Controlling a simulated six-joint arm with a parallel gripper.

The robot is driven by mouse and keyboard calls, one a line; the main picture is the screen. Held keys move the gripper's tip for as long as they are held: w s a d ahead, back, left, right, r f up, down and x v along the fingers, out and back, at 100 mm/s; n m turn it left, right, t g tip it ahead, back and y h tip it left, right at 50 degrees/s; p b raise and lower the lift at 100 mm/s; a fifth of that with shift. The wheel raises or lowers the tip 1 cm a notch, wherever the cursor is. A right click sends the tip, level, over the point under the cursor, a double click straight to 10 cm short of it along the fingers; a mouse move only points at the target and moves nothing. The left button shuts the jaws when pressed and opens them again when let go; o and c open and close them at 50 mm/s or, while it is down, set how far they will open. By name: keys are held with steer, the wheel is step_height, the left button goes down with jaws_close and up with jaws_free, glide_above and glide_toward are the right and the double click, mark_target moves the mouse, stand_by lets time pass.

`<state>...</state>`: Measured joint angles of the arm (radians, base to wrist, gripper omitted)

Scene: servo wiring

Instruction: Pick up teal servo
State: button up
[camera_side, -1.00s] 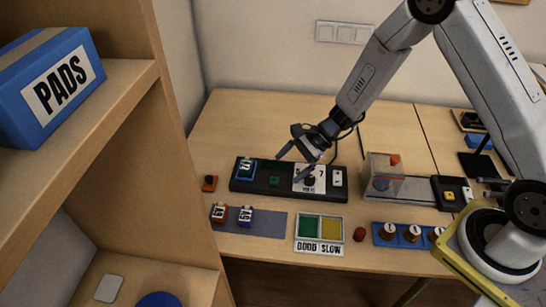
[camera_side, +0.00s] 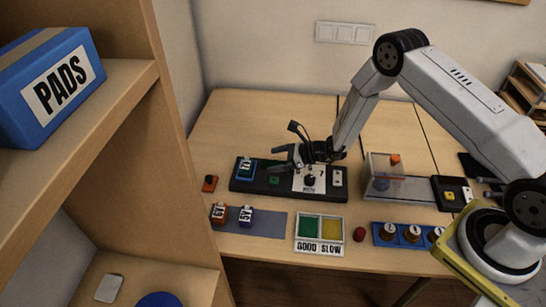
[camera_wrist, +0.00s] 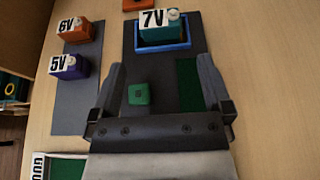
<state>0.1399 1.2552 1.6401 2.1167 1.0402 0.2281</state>
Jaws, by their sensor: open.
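The teal servo (camera_side: 246,169) with a white 7V label sits in a blue-rimmed holder at the left end of a black board (camera_side: 262,190). It also shows near the top of the wrist view (camera_wrist: 162,37). My gripper (camera_side: 277,158) is over the board, to the right of the teal servo and apart from it. In the wrist view the gripper's fingers (camera_wrist: 160,68) are spread with nothing held. A small green square block (camera_wrist: 138,94) on the board shows between them, with the servo ahead of the fingertips.
An orange 6V servo (camera_side: 219,213) and a purple 5V servo (camera_side: 246,216) stand on a grey mat (camera_side: 268,224) in front of the board. A small red-orange box (camera_side: 209,183) is left of the board. A clear box (camera_side: 384,172) stands right of it.

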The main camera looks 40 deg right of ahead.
mark_target(251, 164)
steer(key=shift+x, duration=1.15)
steer(key=shift+x, duration=2.6)
steer(key=c, duration=1)
steer(key=shift+c, duration=0.2)
steer(key=shift+r, duration=0.1)
